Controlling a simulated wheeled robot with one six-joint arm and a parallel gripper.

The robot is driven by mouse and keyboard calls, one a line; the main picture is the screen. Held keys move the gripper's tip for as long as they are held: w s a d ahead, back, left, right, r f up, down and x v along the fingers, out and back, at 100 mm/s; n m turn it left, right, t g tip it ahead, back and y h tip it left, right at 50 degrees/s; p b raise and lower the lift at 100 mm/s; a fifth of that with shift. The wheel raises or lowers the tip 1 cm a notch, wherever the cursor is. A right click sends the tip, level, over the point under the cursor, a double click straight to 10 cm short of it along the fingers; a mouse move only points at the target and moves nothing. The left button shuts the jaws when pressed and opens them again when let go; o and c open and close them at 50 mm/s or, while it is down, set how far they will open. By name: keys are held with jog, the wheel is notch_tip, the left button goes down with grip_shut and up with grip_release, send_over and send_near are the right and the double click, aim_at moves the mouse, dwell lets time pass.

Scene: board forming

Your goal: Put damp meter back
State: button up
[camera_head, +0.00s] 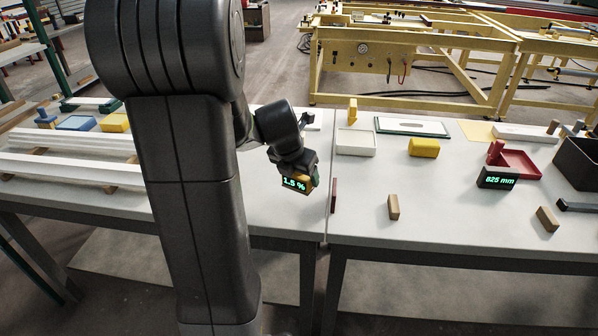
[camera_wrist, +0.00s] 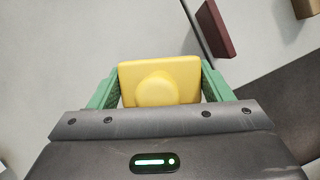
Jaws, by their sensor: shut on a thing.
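The damp meter (camera_head: 294,184) is a yellow device with a dark display reading "1.5 %" in green. My gripper (camera_head: 302,174) is shut on it and holds it in the head view near the front edge of the left table. In the wrist view, the meter (camera_wrist: 160,82) shows as a yellow body with a round raised middle. It sits between the two green fingers of my gripper (camera_wrist: 160,88). In the head view, the fingers are mostly hidden, and I cannot tell how far the meter is above the table.
A dark red block (camera_head: 334,195) stands just right of the meter, with a wooden block (camera_head: 393,207) beyond. A white tray (camera_head: 356,142), yellow block (camera_head: 424,147), red tray (camera_head: 520,163), "825 mm" display (camera_head: 497,178) and black bin (camera_head: 580,165) occupy the right table. White beams (camera_head: 70,170) lie left.

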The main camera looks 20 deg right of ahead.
jog(key=shift+f+b, duration=1.65)
jog(key=shift+f, duration=1.65)
jog(key=shift+f, duration=0.3)
jog(key=o, duration=1.2)
jog(key=shift+c, duration=0.2)
jog(key=shift+r, duration=0.1)
jog(key=p+v, duration=0.1)
jog(key=v, duration=1.2)
jog(key=shift+r, duration=0.3)
jog(key=shift+f, duration=0.1)
